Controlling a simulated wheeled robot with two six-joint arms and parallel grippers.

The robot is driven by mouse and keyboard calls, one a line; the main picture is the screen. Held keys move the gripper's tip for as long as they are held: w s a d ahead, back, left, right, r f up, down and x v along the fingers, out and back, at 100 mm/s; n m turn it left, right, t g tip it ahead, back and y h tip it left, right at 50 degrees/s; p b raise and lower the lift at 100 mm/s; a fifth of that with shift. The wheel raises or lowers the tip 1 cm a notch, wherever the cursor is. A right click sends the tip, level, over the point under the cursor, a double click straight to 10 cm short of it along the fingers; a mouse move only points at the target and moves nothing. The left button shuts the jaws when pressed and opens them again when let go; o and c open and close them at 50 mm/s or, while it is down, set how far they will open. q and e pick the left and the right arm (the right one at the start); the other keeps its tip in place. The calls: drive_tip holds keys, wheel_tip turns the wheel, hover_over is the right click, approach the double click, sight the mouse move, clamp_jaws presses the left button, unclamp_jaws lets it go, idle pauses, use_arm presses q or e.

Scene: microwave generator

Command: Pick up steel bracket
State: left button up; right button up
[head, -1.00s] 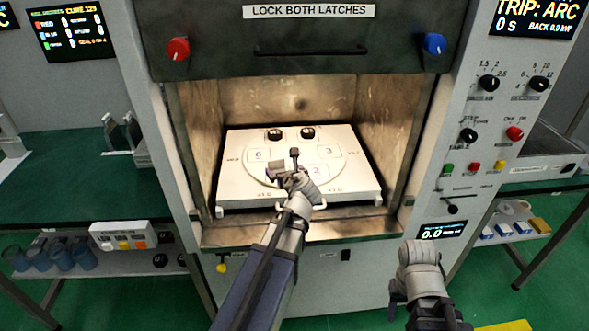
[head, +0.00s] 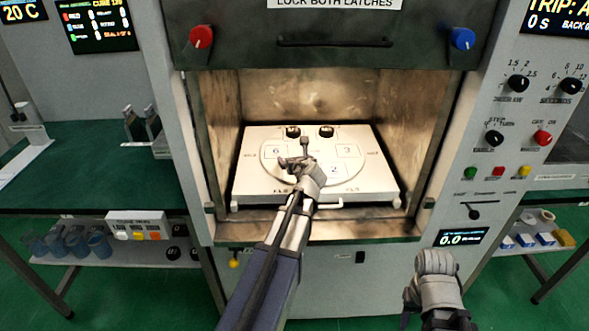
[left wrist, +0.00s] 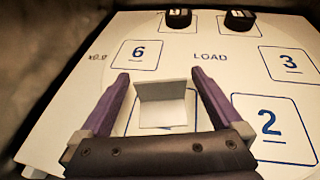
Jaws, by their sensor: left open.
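The steel bracket (left wrist: 163,101) is a small pale grey angled piece on the white tray in the left wrist view. It lies between the two purple fingers of my left gripper (left wrist: 160,76), with gaps on both sides. The left gripper is open, low over the tray; in the head view it (head: 295,160) is inside the chamber and the bracket cannot be made out there. My right arm (head: 437,270) is outside the chamber at lower right; the state of its gripper cannot be told.
The white tray (head: 370,183) has numbered squares. Two dark-topped pieces (head: 326,131) stand at its back. Chamber walls (head: 222,130) flank it, and a raised door (head: 330,58) hangs above. A green bench (head: 90,180) is at left.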

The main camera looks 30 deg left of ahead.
use_arm(q)
drive_tip(key=shift+a, duration=0.1)
drive_tip(key=shift+c, duration=0.2)
drive_tip(key=c, duration=1.4)
